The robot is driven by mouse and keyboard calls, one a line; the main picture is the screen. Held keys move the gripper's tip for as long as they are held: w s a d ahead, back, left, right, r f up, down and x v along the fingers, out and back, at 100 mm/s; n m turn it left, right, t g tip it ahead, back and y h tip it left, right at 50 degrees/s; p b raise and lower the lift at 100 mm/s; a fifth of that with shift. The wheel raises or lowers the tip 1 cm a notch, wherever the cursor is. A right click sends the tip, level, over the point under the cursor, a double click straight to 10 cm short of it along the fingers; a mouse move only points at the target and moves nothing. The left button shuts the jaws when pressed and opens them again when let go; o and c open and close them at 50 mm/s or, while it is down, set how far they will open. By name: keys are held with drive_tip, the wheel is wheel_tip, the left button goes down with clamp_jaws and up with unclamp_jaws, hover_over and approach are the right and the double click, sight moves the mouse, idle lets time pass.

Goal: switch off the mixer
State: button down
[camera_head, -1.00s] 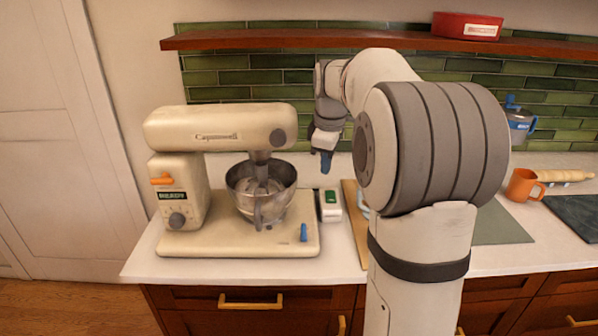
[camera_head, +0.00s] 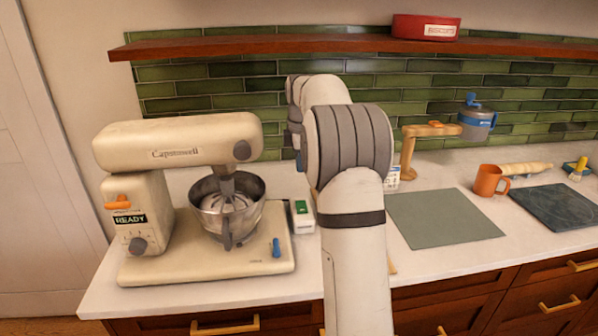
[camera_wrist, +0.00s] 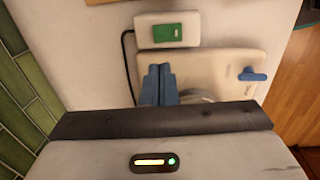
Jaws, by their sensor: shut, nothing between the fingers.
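The cream stand mixer (camera_head: 180,143) stands on the left of the counter, its head down over a steel bowl (camera_head: 229,205). It has an orange lever (camera_head: 118,203), a display reading READY and a dark dial (camera_head: 137,245). A blue lever (camera_head: 276,248) sits on its base. Right of the base is a small white box with a green switch (camera_head: 301,207); it also shows in the wrist view (camera_wrist: 167,32), with a black cord. My gripper (camera_wrist: 160,70) is shut and empty, its blue fingers appearing near the box and mixer base. In the head view my arm hides it.
A grey-green mat (camera_head: 440,218), an orange mug (camera_head: 489,181), a rolling pin (camera_head: 527,168) and a dark board (camera_head: 560,204) lie to the right. A wooden stand with a blue-banded container (camera_head: 477,122) is behind. A wooden shelf (camera_head: 300,44) runs above.

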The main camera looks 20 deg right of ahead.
sight(299, 203)
drive_tip(key=f, duration=0.4)
drive_tip(key=w+f, duration=0.1)
drive_tip(key=f, duration=0.3)
drive_tip(key=f+p, duration=0.1)
drive_tip(key=f, duration=0.3)
drive_tip(key=shift+w+d, duration=0.2)
